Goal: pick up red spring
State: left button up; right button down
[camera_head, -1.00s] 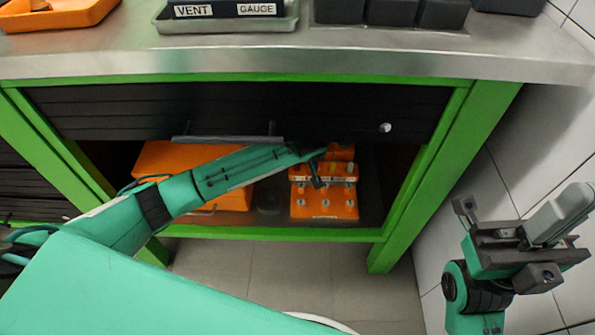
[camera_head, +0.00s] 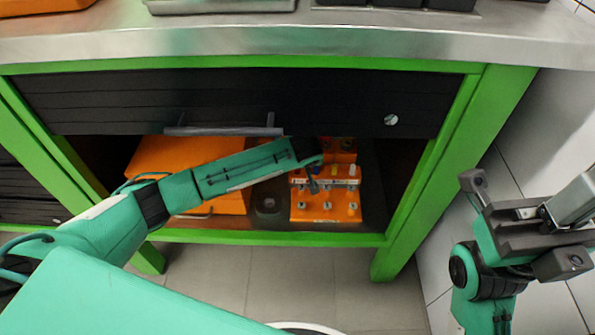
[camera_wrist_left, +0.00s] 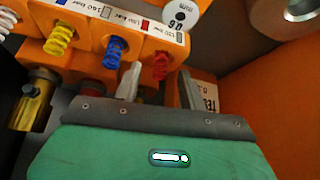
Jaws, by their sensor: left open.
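The red spring (camera_wrist_left: 160,66) hangs at the front of an orange rack in the left wrist view, right of a blue spring (camera_wrist_left: 113,52) and a yellow spring (camera_wrist_left: 59,40). My left gripper (camera_wrist_left: 157,85) is open, with one finger to each side of the red spring in that view. I cannot tell whether they touch it. In the head view the left gripper (camera_head: 313,178) reaches over the orange rack (camera_head: 325,213) inside the cabinet; the red spring cannot be made out there. My right gripper (camera_head: 545,222) is outside the cabinet at the right; its jaw gap is unclear.
A dark drawer front with a handle (camera_head: 225,131) is above my left arm. Green cabinet posts (camera_head: 440,175) frame the opening. An orange case (camera_head: 190,155) stands left of the rack. A white roll (camera_wrist_left: 180,14) and an orange wall (camera_wrist_left: 262,80) are close to the left gripper.

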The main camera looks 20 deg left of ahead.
pick_arm(q)
grip_shut()
